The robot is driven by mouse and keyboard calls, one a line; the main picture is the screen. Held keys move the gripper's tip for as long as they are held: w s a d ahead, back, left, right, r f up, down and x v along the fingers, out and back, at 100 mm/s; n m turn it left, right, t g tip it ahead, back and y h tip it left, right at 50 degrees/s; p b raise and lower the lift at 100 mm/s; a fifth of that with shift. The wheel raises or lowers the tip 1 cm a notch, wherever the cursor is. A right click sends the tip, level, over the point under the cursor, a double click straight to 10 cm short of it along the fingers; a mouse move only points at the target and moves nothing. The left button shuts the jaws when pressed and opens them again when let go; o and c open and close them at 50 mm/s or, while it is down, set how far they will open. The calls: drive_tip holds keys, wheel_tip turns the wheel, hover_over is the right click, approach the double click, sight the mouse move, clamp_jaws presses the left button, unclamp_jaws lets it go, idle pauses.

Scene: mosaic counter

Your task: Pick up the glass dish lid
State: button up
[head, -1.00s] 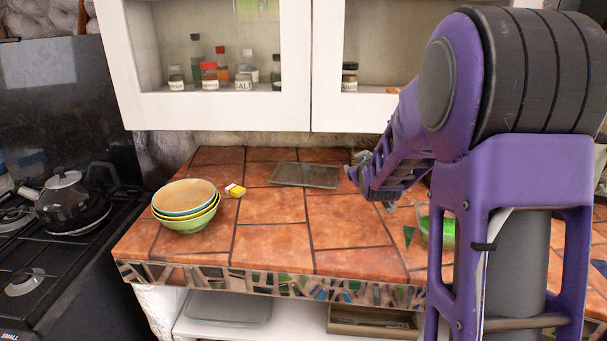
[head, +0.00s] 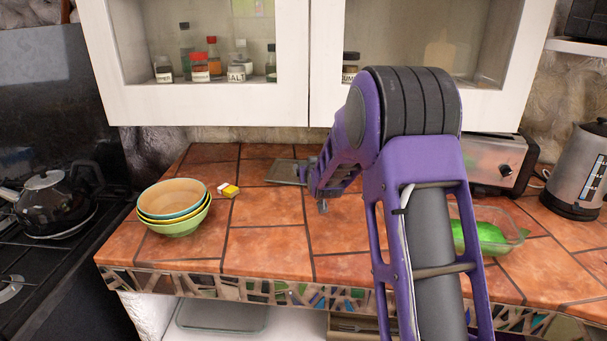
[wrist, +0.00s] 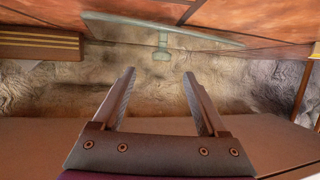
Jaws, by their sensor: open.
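The glass dish lid (head: 285,172) is a flat, clear, greyish rectangle lying on the tiled counter near the back wall. My arm hides its right part in the head view. In the wrist view the lid (wrist: 205,34) shows as a thin pale-green slab with a small knob, beyond the fingertips; this view looks upside down. My gripper (wrist: 159,75) is open, with nothing between its fingers, and apart from the lid. In the head view my gripper is at the lid's right side, its fingers not clearly visible.
Stacked bowls (head: 174,205) and a small yellow-and-white item (head: 229,190) stand left of the lid. A glass dish with green contents (head: 490,232), a toaster (head: 495,165) and a kettle (head: 580,170) are on the right. White cabinets (head: 205,105) hang above. The front-middle counter is clear.

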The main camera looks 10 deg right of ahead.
drive_tip(key=shift+x, duration=3.7)
drive_tip(key=shift+s+a+f, duration=0.1)
drive_tip(key=shift+a, duration=0.05)
clamp_jaws()
